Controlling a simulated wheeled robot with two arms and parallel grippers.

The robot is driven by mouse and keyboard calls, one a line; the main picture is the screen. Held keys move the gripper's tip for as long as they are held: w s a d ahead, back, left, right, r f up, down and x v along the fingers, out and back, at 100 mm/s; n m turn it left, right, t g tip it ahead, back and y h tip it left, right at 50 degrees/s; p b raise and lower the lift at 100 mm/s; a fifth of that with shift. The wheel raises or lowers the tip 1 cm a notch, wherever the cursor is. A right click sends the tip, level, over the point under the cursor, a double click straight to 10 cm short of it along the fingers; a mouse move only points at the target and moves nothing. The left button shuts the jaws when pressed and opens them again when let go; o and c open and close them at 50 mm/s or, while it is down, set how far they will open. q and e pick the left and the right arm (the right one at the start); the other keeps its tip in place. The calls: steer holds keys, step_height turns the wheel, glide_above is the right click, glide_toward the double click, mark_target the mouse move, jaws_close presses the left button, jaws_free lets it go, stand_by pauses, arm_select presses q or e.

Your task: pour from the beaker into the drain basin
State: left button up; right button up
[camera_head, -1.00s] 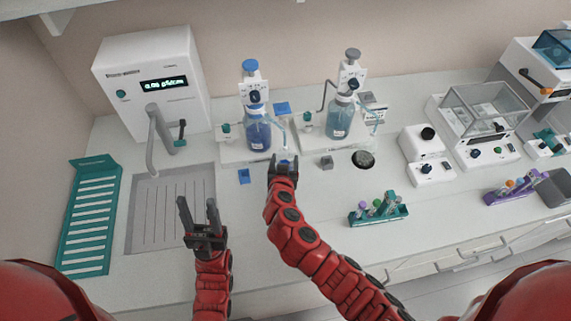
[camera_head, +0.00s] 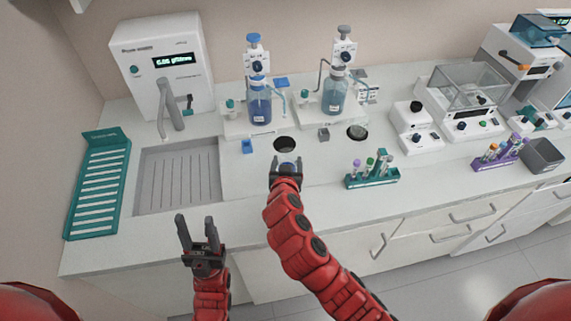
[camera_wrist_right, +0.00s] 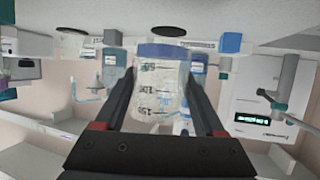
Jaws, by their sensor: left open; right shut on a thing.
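My right gripper (camera_head: 286,166) is shut on the beaker (camera_head: 288,169), which is mostly hidden by the jaws in the head view. In the right wrist view the beaker (camera_wrist_right: 160,90) is clear with graduation marks and a shallow blue layer at its base; the picture is upside down and the beaker looks upright. It is held in front of a dark round pad (camera_head: 284,144), right of the drain basin. The drain basin (camera_head: 178,177) is a grey, ribbed recess at the left of the counter, under a tap (camera_head: 163,110). My left gripper (camera_head: 198,235) is open and empty, in front of the basin.
A teal rack (camera_head: 97,188) lies left of the basin. Blue-liquid dispenser bottles (camera_head: 259,107) (camera_head: 334,96) stand behind the pads. A teal tube holder (camera_head: 372,177) stands to the right. Counter between the basin and the beaker is mostly clear.

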steer(key=shift+s+d+f+b, duration=0.1)
steer(key=shift+s+b, duration=0.05)
steer(key=shift+s, duration=0.25)
steer(key=shift+s+d+f+b, duration=0.1)
steer(key=shift+s+b, duration=0.05)
steer(key=shift+s, duration=0.2)
steer(key=shift+s+d+b, duration=0.2)
steer(key=shift+s+b, duration=0.1)
steer(key=shift+s, duration=0.45)
steer(key=shift+s+d+b, duration=0.1)
steer(key=shift+s+b, duration=0.3)
steer(key=shift+s, duration=0.3)
steer(key=shift+s+d+b, duration=0.15)
steer(key=shift+s+b, duration=0.2)
steer(key=shift+s, duration=0.4)
steer(key=shift+s+d+b, duration=0.15)
steer(key=shift+s+b, duration=0.2)
steer(key=shift+s, duration=0.35)
steer(key=shift+s+d+r+b, duration=0.1)
steer(key=shift+s+b, duration=0.2)
steer(key=shift+s, duration=0.4)
step_height(320, 180, up, 8)
steer(key=p, duration=0.5)
steer(key=shift+p, duration=0.3)
